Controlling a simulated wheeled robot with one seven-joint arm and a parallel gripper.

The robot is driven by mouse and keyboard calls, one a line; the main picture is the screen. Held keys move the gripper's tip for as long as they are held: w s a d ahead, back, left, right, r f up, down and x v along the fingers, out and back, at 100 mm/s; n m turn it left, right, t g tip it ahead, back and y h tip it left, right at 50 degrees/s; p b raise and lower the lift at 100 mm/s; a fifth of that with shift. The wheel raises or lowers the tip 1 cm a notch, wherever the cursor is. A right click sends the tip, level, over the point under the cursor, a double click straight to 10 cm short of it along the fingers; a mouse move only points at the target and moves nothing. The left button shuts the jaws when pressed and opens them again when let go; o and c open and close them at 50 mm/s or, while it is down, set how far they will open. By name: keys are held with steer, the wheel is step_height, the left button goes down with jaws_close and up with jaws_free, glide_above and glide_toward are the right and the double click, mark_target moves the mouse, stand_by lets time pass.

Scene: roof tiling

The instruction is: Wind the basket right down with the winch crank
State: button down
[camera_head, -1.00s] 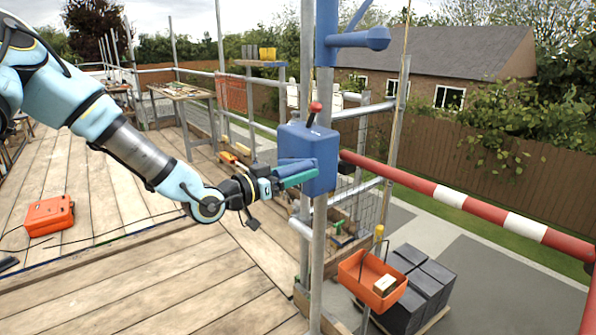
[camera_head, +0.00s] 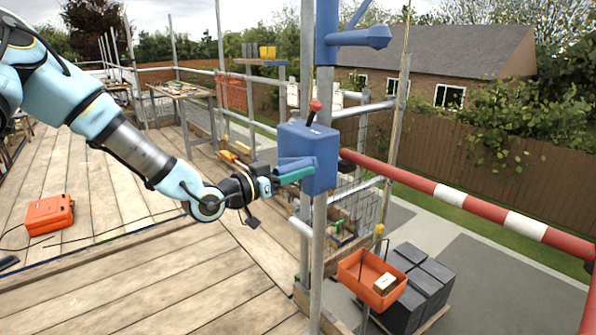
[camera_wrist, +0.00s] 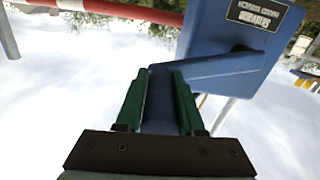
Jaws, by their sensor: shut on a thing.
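The blue winch box (camera_head: 309,150) is fixed to a scaffold pole, with a red-knobbed lever on top. Its blue crank (camera_head: 290,162) is on the side facing my arm. My gripper (camera_head: 297,175), with green fingers, is shut on the crank handle. In the wrist view my gripper (camera_wrist: 159,80) has a finger on each side of the blue handle (camera_wrist: 159,112), and the crank arm (camera_wrist: 215,68) runs from it to the winch box (camera_wrist: 235,30). The orange basket (camera_head: 349,270) hangs beyond the platform edge with a small pale block (camera_head: 384,283) in it. Its height above ground is unclear.
A red and white rail (camera_head: 480,208) runs right from beside the winch. Dark stacked blocks (camera_head: 432,282) stand on a pallet close behind the basket. An orange case (camera_head: 49,214) lies on the plank deck (camera_head: 150,270), which is otherwise mostly clear in front.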

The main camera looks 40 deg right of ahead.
steer(key=shift+s+f, duration=0.1)
steer(key=shift+s, duration=0.05)
stand_by(0.6)
steer(key=shift+s+f+m+b, duration=0.2)
steer(key=shift+f+m+b, duration=0.35)
steer(key=shift+b, duration=0.65)
steer(key=c, duration=0.5)
jaws_free()
steer(key=shift+w+r, duration=0.1)
steer(key=shift+r, duration=0.05)
steer(key=a, duration=0.3)
steer(key=a+b, duration=0.1)
steer(key=a, duration=0.3)
steer(key=a+b, duration=0.1)
steer(key=a, duration=0.2)
steer(key=shift+w+a, duration=0.3)
steer(key=shift+a, duration=0.1)
